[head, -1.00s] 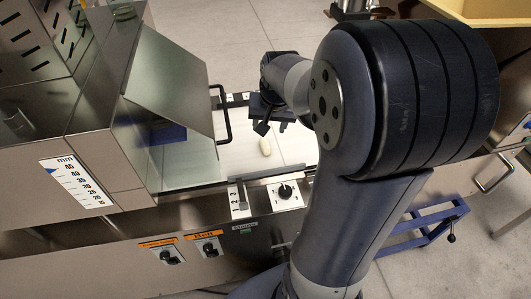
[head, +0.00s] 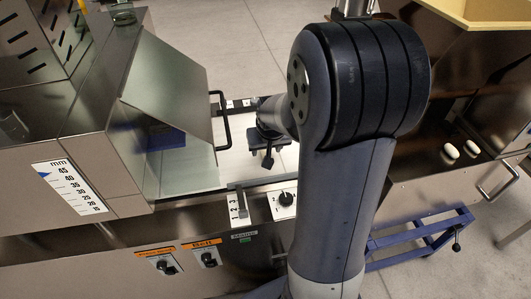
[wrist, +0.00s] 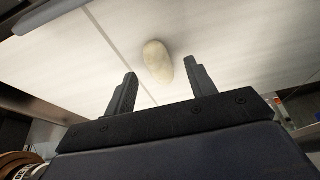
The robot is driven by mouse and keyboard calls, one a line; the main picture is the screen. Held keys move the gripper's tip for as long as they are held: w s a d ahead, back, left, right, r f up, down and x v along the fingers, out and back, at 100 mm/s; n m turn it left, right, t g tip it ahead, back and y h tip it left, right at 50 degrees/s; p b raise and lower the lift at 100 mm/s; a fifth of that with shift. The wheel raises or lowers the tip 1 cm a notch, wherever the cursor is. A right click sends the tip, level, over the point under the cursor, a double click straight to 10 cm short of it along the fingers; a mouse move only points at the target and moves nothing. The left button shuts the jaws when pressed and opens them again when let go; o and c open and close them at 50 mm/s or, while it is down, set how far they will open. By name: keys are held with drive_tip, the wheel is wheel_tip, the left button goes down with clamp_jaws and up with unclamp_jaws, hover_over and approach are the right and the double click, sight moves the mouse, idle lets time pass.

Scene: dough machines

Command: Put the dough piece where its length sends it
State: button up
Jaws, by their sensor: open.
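The dough piece (wrist: 158,62) is a pale, smooth, elongated lump. In the wrist view it lies on the white belt (wrist: 225,35), just beyond the gap between my fingertips. My gripper (wrist: 162,76) is open, with one finger toward each side of the dough and nothing held. In the head view my gripper (head: 268,158) is over the belt (head: 236,165), right of the steel hood, and the dough is not visible there.
The steel machine with its slanted hood (head: 170,75) and black handle (head: 223,118) stands left of my gripper. A control panel (head: 284,199) borders the belt in front. At right, pale pieces (head: 452,151) lie in another machine. A blue frame (head: 425,232) stands below.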

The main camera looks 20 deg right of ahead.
drive_tip(key=shift+w+f, duration=0.35)
drive_tip(key=shift+f, duration=0.3)
clamp_jaws()
drive_tip(key=shift+r, duration=0.1)
